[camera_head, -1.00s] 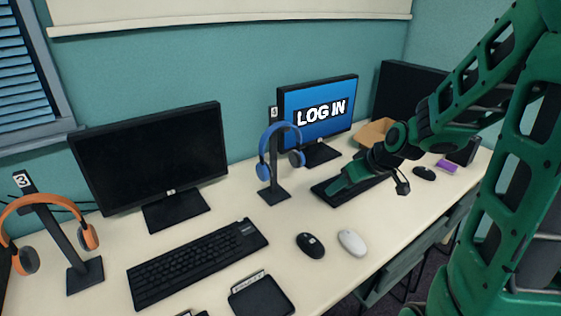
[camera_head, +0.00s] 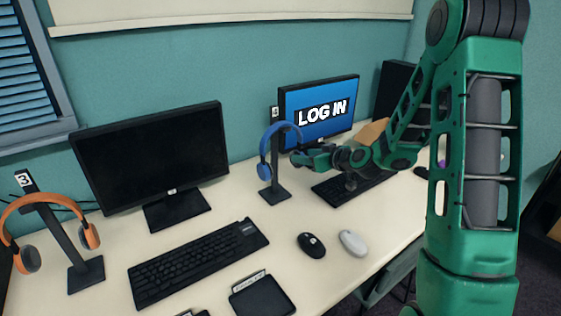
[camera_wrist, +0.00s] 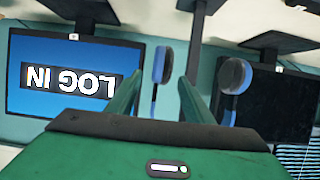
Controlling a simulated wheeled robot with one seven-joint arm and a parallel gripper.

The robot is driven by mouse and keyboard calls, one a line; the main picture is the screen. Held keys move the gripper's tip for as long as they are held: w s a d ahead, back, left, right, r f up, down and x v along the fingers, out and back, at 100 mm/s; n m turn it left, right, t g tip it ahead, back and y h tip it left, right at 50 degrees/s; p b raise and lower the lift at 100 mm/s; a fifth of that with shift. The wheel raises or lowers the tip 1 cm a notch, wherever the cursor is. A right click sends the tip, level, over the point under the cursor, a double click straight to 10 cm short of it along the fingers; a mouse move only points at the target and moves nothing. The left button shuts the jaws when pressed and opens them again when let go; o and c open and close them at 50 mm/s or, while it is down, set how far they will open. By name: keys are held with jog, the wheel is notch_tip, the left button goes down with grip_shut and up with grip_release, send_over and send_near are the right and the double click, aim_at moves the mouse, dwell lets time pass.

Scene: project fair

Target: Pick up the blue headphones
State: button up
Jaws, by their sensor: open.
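The blue headphones (camera_head: 264,150) hang on a black stand (camera_head: 280,172) between the two monitors. Their left ear cup and band show in the head view; the right cup is hidden behind my gripper (camera_head: 301,157). In the wrist view, which is upside down, one dark and blue ear cup (camera_wrist: 162,64) appears in the gap ahead of the fingertips. The other cup (camera_wrist: 234,75) lies to the right, outside the right finger. My gripper (camera_wrist: 159,82) is open and at the headphones' right side. I cannot tell whether a finger touches the cup.
A lit "LOG IN" monitor (camera_head: 345,98) stands close behind my gripper. A keyboard (camera_head: 355,185) lies below my arm. A dark monitor (camera_head: 150,155), orange headphones (camera_head: 40,200), a black mouse (camera_head: 311,245) and a white mouse (camera_head: 353,242) are also on the white desk (camera_head: 320,290).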

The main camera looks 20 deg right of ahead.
jog(key=shift+x, duration=2.7)
jog(key=shift+f, duration=0.1)
grip_shut()
